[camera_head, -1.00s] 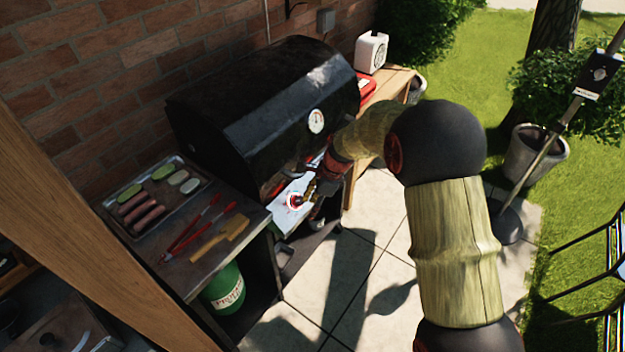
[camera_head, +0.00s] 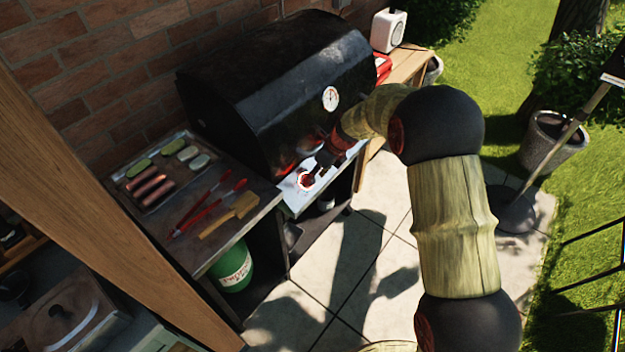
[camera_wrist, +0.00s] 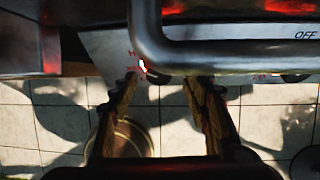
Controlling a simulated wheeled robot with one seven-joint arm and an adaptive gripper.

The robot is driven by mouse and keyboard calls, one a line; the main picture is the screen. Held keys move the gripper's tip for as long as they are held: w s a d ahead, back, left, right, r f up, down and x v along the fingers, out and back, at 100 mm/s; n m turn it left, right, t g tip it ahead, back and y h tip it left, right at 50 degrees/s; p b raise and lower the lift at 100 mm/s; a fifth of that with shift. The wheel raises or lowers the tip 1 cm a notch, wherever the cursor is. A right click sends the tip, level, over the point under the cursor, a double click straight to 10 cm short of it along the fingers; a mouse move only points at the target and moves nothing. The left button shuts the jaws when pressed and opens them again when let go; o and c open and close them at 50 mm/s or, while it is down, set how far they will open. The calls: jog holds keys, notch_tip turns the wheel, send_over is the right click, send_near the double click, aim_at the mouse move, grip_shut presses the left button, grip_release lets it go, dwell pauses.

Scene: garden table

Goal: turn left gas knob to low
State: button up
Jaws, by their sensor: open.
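The black grill (camera_head: 275,75) has a pale control panel (camera_head: 290,197) under its lid. The left gas knob (camera_head: 306,181) is small and dark with red markings around it, near the panel's left end. My gripper (camera_head: 318,171) is just above and to the right of this knob. In the wrist view my gripper (camera_wrist: 163,84) is open, with its fingertips apart below the panel edge. A dark knob with a white pointer (camera_wrist: 143,67) shows between them, partly hidden by the grill's handle. I cannot tell whether the fingers touch it or read its setting.
The metal handle bar (camera_wrist: 235,53) crosses close in front of the panel. A second knob (camera_wrist: 292,77) shows at the right. A side shelf (camera_head: 225,250) holds a food tray (camera_head: 160,201), red tongs (camera_head: 205,212) and a brush (camera_head: 238,212). A green gas bottle (camera_head: 232,268) stands below.

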jog(key=shift+x, duration=1)
jog(key=c, duration=1.1)
jog(key=shift+c, duration=0.2)
